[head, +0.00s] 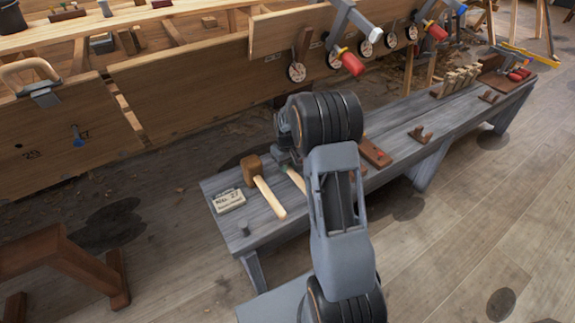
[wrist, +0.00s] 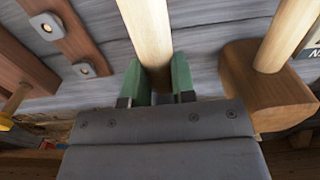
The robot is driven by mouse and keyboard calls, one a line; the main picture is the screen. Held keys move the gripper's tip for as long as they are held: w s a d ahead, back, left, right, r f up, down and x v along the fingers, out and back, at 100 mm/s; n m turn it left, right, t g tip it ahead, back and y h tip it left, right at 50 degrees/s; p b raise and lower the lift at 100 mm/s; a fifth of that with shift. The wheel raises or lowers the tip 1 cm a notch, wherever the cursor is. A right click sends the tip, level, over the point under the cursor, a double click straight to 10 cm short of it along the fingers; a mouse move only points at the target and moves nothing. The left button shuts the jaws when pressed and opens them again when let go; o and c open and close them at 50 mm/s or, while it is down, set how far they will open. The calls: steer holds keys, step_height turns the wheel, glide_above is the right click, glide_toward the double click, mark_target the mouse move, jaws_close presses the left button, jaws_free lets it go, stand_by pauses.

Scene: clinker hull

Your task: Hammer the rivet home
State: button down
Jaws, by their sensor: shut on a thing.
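My gripper (wrist: 158,64) has green fingers shut on a pale wooden handle (wrist: 147,30). The held tool's head is hidden below the gripper, and my arm hides most of it in the head view. There, a green finger (head: 295,180) shows just above the grey bench. A wooden mallet (head: 251,169) with a blocky brown head lies to the left of my gripper; it also shows in the wrist view (wrist: 262,88).
A "No. 27" block (head: 229,201) lies at the bench's left end. Brown boards (head: 374,152) and a rack of pegs (head: 458,80) are further right on the bench (head: 400,130). Red-handled clamps (head: 350,62) hang on the hull. A brown trestle (head: 70,262) stands at lower left.

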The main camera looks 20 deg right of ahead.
step_height(320, 180, up, 8)
steer(key=p, duration=0.5)
steer(key=shift+f+p, duration=0.2)
steer(key=shift+p, duration=0.1)
steer(key=c, duration=1.5)
jaws_free()
steer(key=shift+c, duration=0.2)
jaws_close()
